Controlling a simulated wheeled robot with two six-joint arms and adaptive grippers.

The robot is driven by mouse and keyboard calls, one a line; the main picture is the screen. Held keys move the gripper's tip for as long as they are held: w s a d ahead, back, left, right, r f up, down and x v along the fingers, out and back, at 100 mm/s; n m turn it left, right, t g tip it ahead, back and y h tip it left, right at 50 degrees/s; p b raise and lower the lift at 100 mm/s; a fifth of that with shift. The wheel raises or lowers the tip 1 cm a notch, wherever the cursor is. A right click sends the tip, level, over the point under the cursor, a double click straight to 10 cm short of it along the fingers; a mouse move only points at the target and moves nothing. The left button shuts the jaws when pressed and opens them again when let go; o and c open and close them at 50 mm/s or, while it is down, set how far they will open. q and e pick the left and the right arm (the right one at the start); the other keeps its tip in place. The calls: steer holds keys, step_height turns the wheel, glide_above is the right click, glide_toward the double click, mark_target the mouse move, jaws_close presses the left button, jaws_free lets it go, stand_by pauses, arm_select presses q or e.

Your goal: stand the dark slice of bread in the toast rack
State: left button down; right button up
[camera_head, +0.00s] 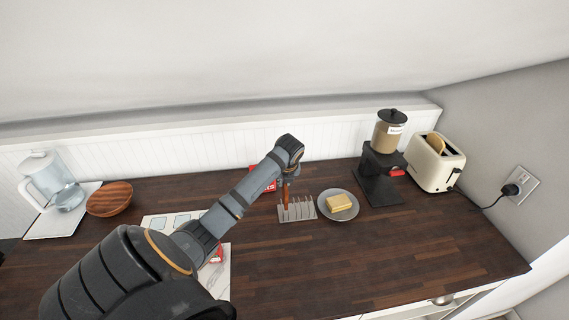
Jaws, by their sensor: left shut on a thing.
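The toast rack (298,210) is a small light grey rack with several upright dividers, standing on the dark wooden counter. The dark slice of bread (286,196) shows as a narrow reddish-brown upright strip at the rack's left part. My left arm comes in from the lower left, and my left gripper (287,182) points down over the rack, shut on the slice. The slice's lower end is at the dividers; I cannot tell whether it touches the rack's base. The gripper's fingers are small and partly hidden by the wrist. My right gripper is not in view.
Farther right stand a black grinder (379,172) and a cream toaster (434,166). A wooden bowl (109,199) and glass jug (62,186) are left. The front right counter is clear.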

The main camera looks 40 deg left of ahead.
arm_select(q)
steer(key=shift+f, duration=0.45)
steer(key=shift+a+f, duration=0.1)
steer(key=shift+f, duration=0.25)
steer(key=shift+f+b, duration=0.35)
steer(key=shift+f, duration=0.75)
steer(key=shift+f+b, duration=0.5)
steer(key=shift+f, duration=1.05)
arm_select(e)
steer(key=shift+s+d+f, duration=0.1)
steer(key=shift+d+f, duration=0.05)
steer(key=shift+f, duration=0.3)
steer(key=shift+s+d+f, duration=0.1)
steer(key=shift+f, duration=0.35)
arm_select(q)
steer(key=c, duration=1.3)
jaws_free()
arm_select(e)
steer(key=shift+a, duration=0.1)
arm_select(q)
steer(key=shift+r, duration=0.1)
steer(key=v, duration=1.1)
steer(key=shift+s+d+r, duration=0.15)
steer(key=shift+d+r, duration=0.05)
steer(key=shift+r, duration=0.15)
